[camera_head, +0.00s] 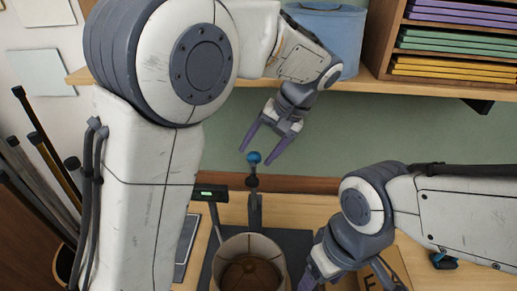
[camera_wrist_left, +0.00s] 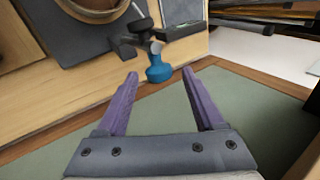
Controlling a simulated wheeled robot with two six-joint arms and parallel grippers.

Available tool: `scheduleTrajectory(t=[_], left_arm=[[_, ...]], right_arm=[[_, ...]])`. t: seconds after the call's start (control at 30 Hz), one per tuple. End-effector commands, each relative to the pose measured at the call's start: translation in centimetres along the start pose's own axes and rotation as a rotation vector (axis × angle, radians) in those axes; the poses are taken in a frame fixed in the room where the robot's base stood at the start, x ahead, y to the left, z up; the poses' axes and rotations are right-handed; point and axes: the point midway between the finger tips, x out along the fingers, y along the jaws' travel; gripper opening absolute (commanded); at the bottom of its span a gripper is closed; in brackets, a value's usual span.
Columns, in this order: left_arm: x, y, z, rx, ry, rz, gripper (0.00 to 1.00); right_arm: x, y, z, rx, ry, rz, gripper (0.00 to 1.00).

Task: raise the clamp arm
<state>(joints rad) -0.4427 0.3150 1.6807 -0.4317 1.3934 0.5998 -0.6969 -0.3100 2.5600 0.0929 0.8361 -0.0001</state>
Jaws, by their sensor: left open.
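The clamp arm (camera_head: 255,205) is a dark upright bar with a blue knob (camera_head: 254,158) at its top end, behind the lampshade. The knob also shows in the left wrist view (camera_wrist_left: 158,71), with the dark clamp lever (camera_wrist_left: 140,28) beyond it. My left gripper (camera_head: 256,156) is open, its purple fingertips on either side of the knob. In the left wrist view the knob lies between the fingertips (camera_wrist_left: 160,76), with gaps on both sides; contact is not visible. My right gripper (camera_head: 312,277) is low beside the lampshade, its fingers partly hidden.
A beige lampshade (camera_head: 248,246) stands on a dark mat (camera_head: 296,240) on the wooden bench. A small device with a green display (camera_head: 208,194) stands left of the clamp. A shelf (camera_head: 400,87) with a blue bin (camera_head: 335,35) overhangs behind. A cardboard box (camera_head: 392,272) is at lower right.

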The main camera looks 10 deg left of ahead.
Motion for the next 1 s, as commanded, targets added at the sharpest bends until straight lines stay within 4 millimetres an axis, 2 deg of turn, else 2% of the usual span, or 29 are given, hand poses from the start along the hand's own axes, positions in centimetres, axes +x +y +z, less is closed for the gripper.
scheduleTrajectory(t=[0.13,0.37,0.5,0.53,0.57,1.0], left_arm=[[0.65,0.02,0.01,0.000,0.000,0.000,0.70],[0.66,0.16,-0.01,0.002,0.001,0.001,0.70],[0.64,0.16,-0.01,0.002,0.001,0.001,0.16],[0.64,0.16,0.00,0.002,0.001,0.001,0.05],[0.64,0.15,0.00,0.002,0.001,0.000,0.00],[0.60,0.10,-0.01,0.002,0.001,0.000,0.00]], right_arm=[[-0.14,-0.01,-0.01,0.000,0.000,0.000,0.71],[-0.12,-0.01,0.00,0.000,0.000,0.000,0.71],[-0.12,-0.01,0.00,0.000,0.000,0.000,0.71],[-0.12,-0.01,-0.01,0.000,0.000,0.000,0.71],[-0.12,-0.01,0.00,0.000,0.000,0.000,0.71],[-0.13,-0.01,-0.01,0.000,0.000,0.000,0.71]])
